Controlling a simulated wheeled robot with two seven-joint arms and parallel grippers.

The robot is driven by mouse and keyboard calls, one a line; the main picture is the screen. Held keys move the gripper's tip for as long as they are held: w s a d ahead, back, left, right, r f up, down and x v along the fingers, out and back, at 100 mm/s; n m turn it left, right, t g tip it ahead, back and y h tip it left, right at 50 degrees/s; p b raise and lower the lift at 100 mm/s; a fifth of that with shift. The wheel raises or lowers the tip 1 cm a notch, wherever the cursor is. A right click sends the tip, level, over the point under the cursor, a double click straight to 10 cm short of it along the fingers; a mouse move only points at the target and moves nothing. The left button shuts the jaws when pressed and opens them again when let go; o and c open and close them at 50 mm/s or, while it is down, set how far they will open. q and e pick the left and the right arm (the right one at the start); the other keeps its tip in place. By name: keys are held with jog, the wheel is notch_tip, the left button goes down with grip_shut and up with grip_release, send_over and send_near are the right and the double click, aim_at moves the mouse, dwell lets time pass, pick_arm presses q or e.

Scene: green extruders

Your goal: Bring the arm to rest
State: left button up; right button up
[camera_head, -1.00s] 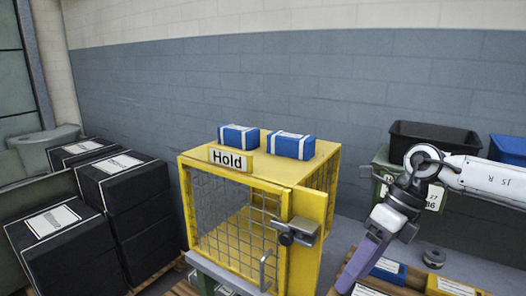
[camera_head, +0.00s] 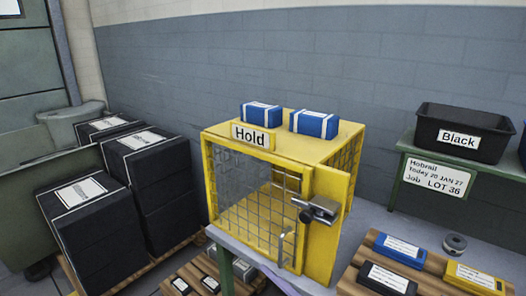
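Neither of my grippers can be made out in the head view, and no arm link shows clearly. A pale lavender strip at the bottom edge, below the cage, is too small to identify. The yellow mesh cage (camera_head: 335,215) with a "Hold" sign (camera_head: 252,136) stands on a grey table, its latch (camera_head: 318,209) at the front right edge. Two blue packs with white labels, a left one (camera_head: 261,115) and a right one (camera_head: 314,125), lie on its top.
Black labelled boxes (camera_head: 152,205) are stacked on pallets at left. A black bin (camera_head: 462,133) marked "Black" sits on a green stand at right. Blue, black and yellow packs (camera_head: 398,251) and a dark ring (camera_head: 455,243) are at lower right. A grey bin (camera_head: 70,122) stands behind left.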

jog(key=s+d+f+m+g+h, duration=0.1)
jog(key=s+d+f+m+h, duration=0.2)
jog(key=s+d+f, duration=0.3)
jog(key=s+d+f+m+g+h, duration=0.2)
jog(key=s+d+f+m+h, duration=0.2)
jog(key=f, duration=0.7)
jog(key=s+d+f+m+g+h, duration=0.2)
jog(key=s+d+f+m+h, duration=0.1)
jog(key=s+d+f+m, duration=0.3)
jog(key=s+d+f, duration=0.2)
jog(key=s, duration=0.1)
jog(key=shift+f+m+h, duration=0.25)
jog(key=shift+m+h, duration=0.05)
jog(key=shift+m, duration=0.1)
